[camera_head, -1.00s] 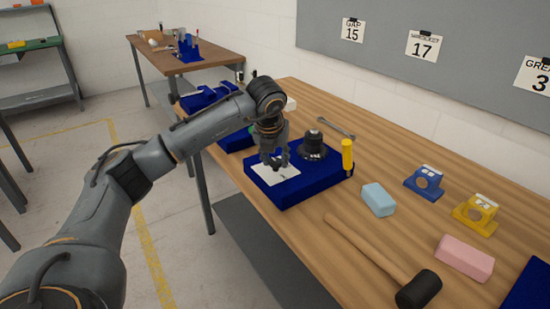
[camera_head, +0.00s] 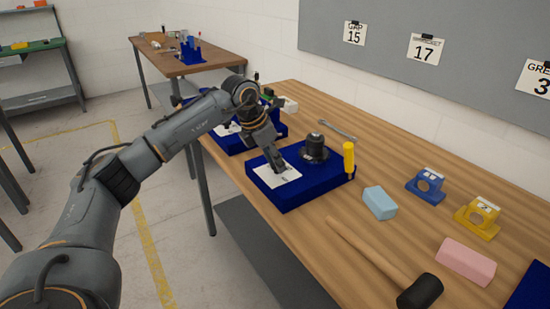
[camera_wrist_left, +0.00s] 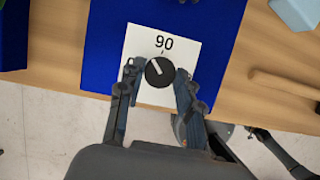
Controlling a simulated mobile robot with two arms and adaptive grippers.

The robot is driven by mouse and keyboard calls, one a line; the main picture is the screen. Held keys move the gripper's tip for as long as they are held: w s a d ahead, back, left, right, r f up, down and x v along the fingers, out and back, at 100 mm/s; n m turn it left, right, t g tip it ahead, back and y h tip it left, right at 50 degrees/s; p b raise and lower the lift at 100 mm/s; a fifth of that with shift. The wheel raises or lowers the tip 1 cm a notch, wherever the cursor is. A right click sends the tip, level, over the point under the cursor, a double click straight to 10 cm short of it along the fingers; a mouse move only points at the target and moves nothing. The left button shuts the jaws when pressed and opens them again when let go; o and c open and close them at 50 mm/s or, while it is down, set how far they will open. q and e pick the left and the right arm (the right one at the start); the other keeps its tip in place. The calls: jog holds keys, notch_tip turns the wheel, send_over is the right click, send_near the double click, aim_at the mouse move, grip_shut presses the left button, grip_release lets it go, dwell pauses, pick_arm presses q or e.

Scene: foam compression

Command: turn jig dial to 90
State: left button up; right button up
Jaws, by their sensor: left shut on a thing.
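The jig is a dark blue block (camera_head: 318,184) on the wooden table, with a white card (camera_head: 268,177) on its top. In the left wrist view a black round dial (camera_wrist_left: 160,72) sits on the card, below a printed 90 (camera_wrist_left: 164,43) and a small tick. The dial's white line slants to the upper left, off the tick. My left gripper (camera_head: 280,167) reaches down to the card from the upper left. In the left wrist view its fingers (camera_wrist_left: 157,80) are on either side of the dial, shut on it. In the head view the gripper hides the dial.
A black round part (camera_head: 315,149) stands on the block near the gripper. A yellow-handled tool (camera_head: 349,160) is at its right edge. Light-blue (camera_head: 379,202) and pink (camera_head: 466,260) blocks and a mallet (camera_head: 385,264) lie to the right. Another blue jig (camera_head: 231,142) is behind.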

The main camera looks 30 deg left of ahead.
pick_arm(q)
jog(key=m+p, duration=0.1)
jog(key=m, duration=0.1)
jog(key=m+g+h, duration=0.1)
jog(key=m, duration=0.1)
jog(key=shift+w+a+r+p, duration=0.1)
jog(key=shift+w+r+p, duration=0.1)
jog(key=shift+p, duration=0.2)
jog(key=shift+w+a+f+m+g+h+p, duration=0.1)
jog(key=shift+m+g+h+p, duration=0.25)
jog(key=shift+m, duration=0.7)
jog(key=shift+f+m+g+h+p, duration=0.1)
jog(key=shift+m+g+h+p, duration=0.2)
jog(key=shift+m, duration=0.75)
jog(key=o, duration=1.1)
jog(key=shift+o, duration=0.2)
jog(key=v, duration=1.2)
